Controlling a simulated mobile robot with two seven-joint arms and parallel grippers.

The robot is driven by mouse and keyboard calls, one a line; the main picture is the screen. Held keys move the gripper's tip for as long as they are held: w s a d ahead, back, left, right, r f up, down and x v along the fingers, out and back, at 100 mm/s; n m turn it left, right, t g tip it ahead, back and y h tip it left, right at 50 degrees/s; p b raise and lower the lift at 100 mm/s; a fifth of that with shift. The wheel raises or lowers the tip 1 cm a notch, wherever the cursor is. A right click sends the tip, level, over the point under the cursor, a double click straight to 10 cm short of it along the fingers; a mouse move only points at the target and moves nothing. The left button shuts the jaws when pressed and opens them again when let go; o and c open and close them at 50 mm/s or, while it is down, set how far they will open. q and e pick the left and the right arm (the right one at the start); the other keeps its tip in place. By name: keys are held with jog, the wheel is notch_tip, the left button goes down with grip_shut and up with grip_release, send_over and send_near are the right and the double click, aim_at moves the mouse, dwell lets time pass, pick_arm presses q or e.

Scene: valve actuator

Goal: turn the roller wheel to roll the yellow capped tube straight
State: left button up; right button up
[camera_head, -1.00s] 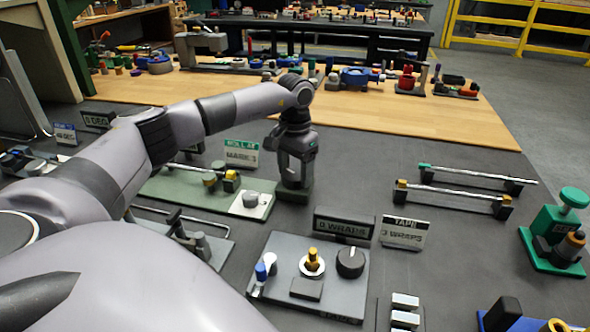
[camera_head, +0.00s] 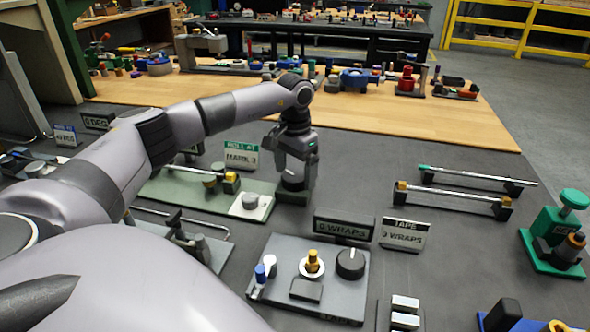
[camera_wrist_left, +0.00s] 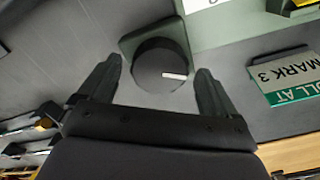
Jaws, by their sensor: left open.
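The dark round roller wheel (camera_wrist_left: 161,65) has a white mark pointing right and sits on a square dark-green block in the left wrist view. In the head view the wheel (camera_head: 292,183) stands at the right end of the green roller base (camera_head: 170,190). My left gripper (camera_head: 294,186) points down over it. In the left wrist view the two fingertips (camera_wrist_left: 159,72) are open, one on each side of the wheel, with visible gaps. A tube with a yellow cap (camera_head: 231,182) lies along the base, left of the wheel.
A "ROLL AT MARK 3" sign (camera_head: 241,156) stands behind the base. A taping station (camera_head: 330,290) with a black knob is in front. Another yellow-capped tube (camera_head: 450,195) lies on a rack at right.

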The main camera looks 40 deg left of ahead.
aim_at(295, 175)
pick_arm(q)
notch_tip(295, 175, up, 7)
jog(key=shift+b, duration=0.3)
dwell(0.5)
